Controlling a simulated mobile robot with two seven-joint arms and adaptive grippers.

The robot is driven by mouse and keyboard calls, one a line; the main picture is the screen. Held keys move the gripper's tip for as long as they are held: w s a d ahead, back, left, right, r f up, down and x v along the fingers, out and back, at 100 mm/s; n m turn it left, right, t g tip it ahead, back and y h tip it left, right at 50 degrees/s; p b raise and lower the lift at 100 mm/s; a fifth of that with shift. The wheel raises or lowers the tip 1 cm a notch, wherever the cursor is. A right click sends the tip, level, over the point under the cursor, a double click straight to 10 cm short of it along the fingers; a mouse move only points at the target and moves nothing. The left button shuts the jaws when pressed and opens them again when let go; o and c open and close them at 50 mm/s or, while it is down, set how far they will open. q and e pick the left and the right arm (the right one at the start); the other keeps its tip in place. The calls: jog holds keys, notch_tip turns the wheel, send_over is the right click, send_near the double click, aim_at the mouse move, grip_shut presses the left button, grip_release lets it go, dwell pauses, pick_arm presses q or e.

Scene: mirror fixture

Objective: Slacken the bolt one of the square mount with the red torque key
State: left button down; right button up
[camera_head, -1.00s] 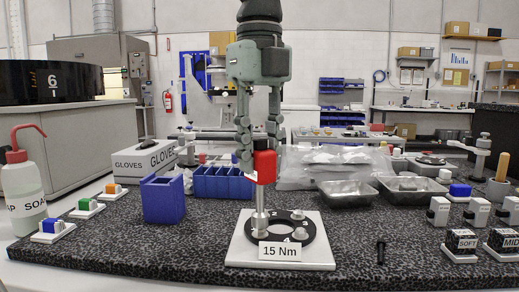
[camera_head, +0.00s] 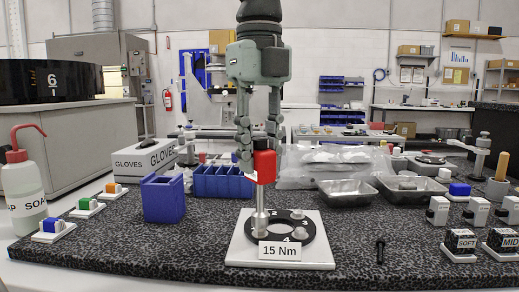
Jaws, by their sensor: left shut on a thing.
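My left gripper (camera_head: 260,138) comes down from the top middle and is shut on the red torque key (camera_head: 264,167). The key is upright, and its metal shaft (camera_head: 260,200) reaches down to the left part of the black numbered ring on the square mount (camera_head: 240,250). The bolt under the key's tip is hidden by the key, so I cannot tell its number. Other bolts (camera_head: 301,232) show on the ring, at the right and at the back. A "15 Nm" label (camera_head: 280,251) is at the mount's front. My right gripper is not in view.
A blue open box (camera_head: 163,199) and a blue divided bin (camera_head: 222,181) are at the left. Metal trays (camera_head: 347,194) are behind right. Labelled blocks (camera_head: 461,242) stand at the far right.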

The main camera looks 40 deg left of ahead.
pick_arm(q)
jog(key=shift+f+b, duration=0.6)
jog(key=shift+f, duration=0.3)
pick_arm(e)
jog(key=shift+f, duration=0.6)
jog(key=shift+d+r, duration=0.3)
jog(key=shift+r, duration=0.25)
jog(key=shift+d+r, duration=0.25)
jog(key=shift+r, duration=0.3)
